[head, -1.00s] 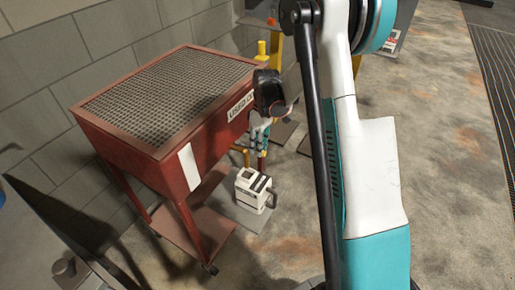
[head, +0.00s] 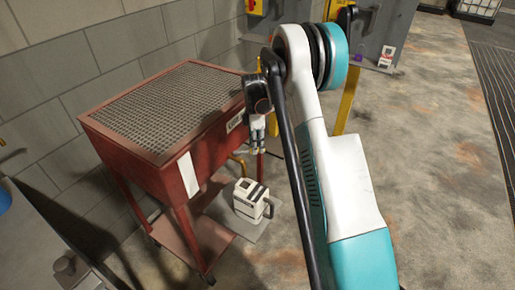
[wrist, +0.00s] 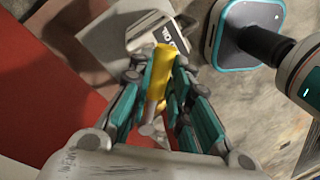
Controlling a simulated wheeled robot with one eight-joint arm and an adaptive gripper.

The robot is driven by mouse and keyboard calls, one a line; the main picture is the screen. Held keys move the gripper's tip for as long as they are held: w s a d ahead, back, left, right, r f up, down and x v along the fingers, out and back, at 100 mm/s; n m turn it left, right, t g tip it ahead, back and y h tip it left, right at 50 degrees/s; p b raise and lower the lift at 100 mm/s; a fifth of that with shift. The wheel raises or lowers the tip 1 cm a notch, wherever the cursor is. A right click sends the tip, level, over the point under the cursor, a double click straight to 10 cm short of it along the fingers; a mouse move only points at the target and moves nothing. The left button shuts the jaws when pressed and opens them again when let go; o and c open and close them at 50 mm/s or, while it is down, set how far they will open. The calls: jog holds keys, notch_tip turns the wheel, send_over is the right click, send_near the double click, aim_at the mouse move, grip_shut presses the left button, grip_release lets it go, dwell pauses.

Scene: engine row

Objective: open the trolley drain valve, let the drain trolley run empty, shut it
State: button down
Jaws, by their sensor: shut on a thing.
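The red drain trolley (head: 160,135) stands against the block wall, with a mesh top and a partly hidden white label on its end. My gripper (head: 257,148) is at that end, below the label. In the wrist view my gripper (wrist: 160,82) is shut on a yellow valve lever (wrist: 162,62), which runs between the fingers. A brass-coloured drain pipe (head: 238,163) shows beneath the trolley. The valve body is mostly hidden by my fingers. A white jug (head: 250,200) with a handle stands below; it also shows in the wrist view (wrist: 140,28). I see no flowing liquid.
The jug stands on a grey plate (head: 245,228) on the stained floor. A grey cabinet (head: 70,265) is at the lower left. Yellow posts and grey equipment (head: 375,35) stand behind my arm. The floor on the right (head: 430,160) is clear.

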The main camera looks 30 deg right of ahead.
jog(key=shift+w+n, duration=0.5)
jog(key=shift+n, duration=0.2)
jog(key=c, duration=1.5)
grip_release()
jog(key=r, duration=0.4)
jog(key=w+r, duration=0.1)
jog(key=r, duration=0.3)
jog(key=w+r, duration=0.1)
jog(key=r, duration=0.2)
jog(key=shift+w+d+r, duration=0.15)
jog(key=shift+w+r, duration=0.05)
jog(key=shift+r, duration=0.2)
